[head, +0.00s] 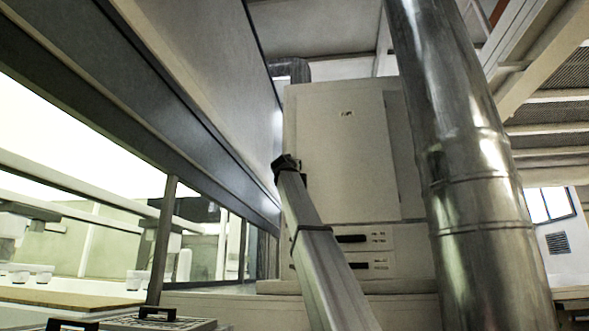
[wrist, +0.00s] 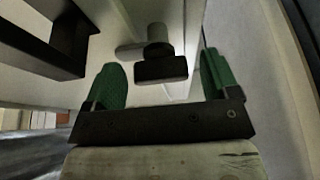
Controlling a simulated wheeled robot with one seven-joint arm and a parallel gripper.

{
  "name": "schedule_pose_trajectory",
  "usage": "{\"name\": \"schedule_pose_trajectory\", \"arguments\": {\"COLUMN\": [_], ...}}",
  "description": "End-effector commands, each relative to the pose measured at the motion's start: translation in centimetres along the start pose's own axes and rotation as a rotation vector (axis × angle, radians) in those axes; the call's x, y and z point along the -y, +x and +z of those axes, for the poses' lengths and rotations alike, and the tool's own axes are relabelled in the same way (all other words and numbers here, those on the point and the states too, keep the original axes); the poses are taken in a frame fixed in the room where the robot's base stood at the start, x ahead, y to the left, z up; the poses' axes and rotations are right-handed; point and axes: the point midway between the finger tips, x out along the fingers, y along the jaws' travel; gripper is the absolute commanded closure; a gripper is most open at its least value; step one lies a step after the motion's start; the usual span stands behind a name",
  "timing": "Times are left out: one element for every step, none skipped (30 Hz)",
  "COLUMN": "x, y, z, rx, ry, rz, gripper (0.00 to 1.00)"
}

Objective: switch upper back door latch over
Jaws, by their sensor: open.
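In the wrist view, my gripper (wrist: 160,82) is open, with one green fingertip on each side. A dark latch handle (wrist: 160,69), a block on a short round stem, shows between the fingertips. I see a gap on both sides of it and no clear contact. A grey rounded piece sits just left of the stem. Behind it is a pale panel (wrist: 130,92). In the head view, a pale cabinet door (head: 347,150) stands at the middle; I cannot make out the latch there.
A dark bracket-like bar (wrist: 45,48) is close on the left in the wrist view. In the head view, a thick shiny metal pipe (head: 470,180) rises on the right, and a long glazed wall with a dark rail (head: 130,120) runs along the left.

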Motion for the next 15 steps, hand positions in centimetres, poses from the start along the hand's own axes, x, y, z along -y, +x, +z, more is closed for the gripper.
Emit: {"name": "schedule_pose_trajectory", "arguments": {"x": [0.12,0.14,0.14,0.13,0.12,0.11,0.11,0.11,0.1,0.1,0.1,0.1,0.1,0.1,0.1], "y": [0.15,0.17,0.16,0.14,0.13,0.13,0.13,0.12,0.13,0.12,0.12,0.13,0.13,0.13,0.13], "z": [-0.04,-0.04,-0.03,-0.02,-0.01,-0.01,-0.01,0.0,0.0,0.01,0.01,0.01,0.01,0.01,0.01], "rx": [0.0,0.0,0.0,0.0,0.0,0.0,0.0,0.0,0.0,0.0,0.0,0.0,0.0,0.0,0.0], "ry": [0.0,0.0,0.0,0.0,0.0,0.0,0.0,0.0,0.0,0.0,-0.001,-0.001,-0.001,-0.001,0.0], "rz": [0.0,0.0,0.0,0.0,0.0,0.0,0.0,0.0,0.0,0.0,0.0,0.0,0.0,0.0,0.0], "gripper": [0.19,0.19,0.19,0.19,0.19,0.19,0.19,0.19,0.32,0.42,0.52,0.65,0.69,0.69,0.69]}}
